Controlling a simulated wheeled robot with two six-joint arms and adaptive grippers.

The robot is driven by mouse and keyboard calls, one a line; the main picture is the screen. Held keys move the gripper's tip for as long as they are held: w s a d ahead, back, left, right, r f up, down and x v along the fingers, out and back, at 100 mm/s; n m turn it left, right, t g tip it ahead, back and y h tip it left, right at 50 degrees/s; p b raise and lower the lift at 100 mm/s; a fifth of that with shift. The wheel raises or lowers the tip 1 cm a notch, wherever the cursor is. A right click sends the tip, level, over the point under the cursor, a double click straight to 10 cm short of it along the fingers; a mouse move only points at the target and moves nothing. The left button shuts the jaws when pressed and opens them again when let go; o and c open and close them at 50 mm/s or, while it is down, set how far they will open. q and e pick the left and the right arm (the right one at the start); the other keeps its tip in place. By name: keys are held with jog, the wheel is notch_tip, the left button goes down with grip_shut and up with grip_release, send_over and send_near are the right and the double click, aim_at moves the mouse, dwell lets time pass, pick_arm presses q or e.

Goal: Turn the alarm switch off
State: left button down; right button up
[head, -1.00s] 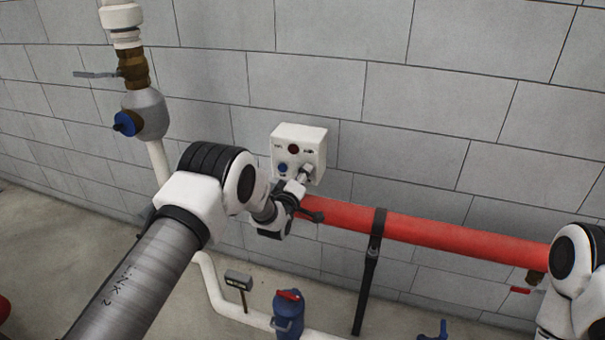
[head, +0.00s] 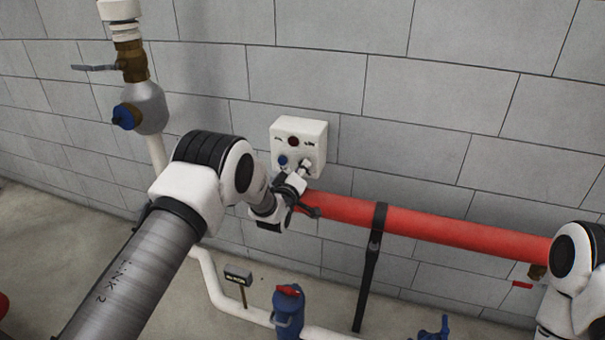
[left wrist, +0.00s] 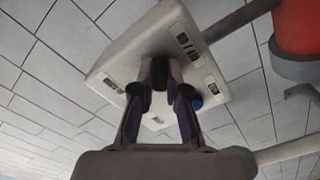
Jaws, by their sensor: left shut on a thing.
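The alarm box (head: 312,133) is a white box on the grey block wall, with a dark red round lamp (head: 293,141) at the top and a blue button (head: 283,160) at lower left. My left gripper (head: 305,168) is at the lower right of its front face, where the switch is mostly hidden behind the fingers. In the left wrist view the box (left wrist: 124,52) fills the middle, and my left fingers (left wrist: 160,75) are close together against its face, shut on the switch. The blue button (left wrist: 197,103) shows beside the right finger. My right gripper is not in view.
A red pipe (head: 430,227) runs along the wall just below and right of the box, held by a black post (head: 369,275). A valve with a blue cap (head: 124,116) hangs at the left. A blue fitting (head: 288,312) stands on the low white pipe. The wall right of the box is clear.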

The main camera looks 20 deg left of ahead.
pick_arm(q)
jog(key=shift+m+b, duration=4.65)
jog(key=shift+m, duration=0.35)
jog(key=shift+a, duration=0.1)
jog(key=shift+r, duration=0.1)
jog(key=c, duration=1.2)
grip_release()
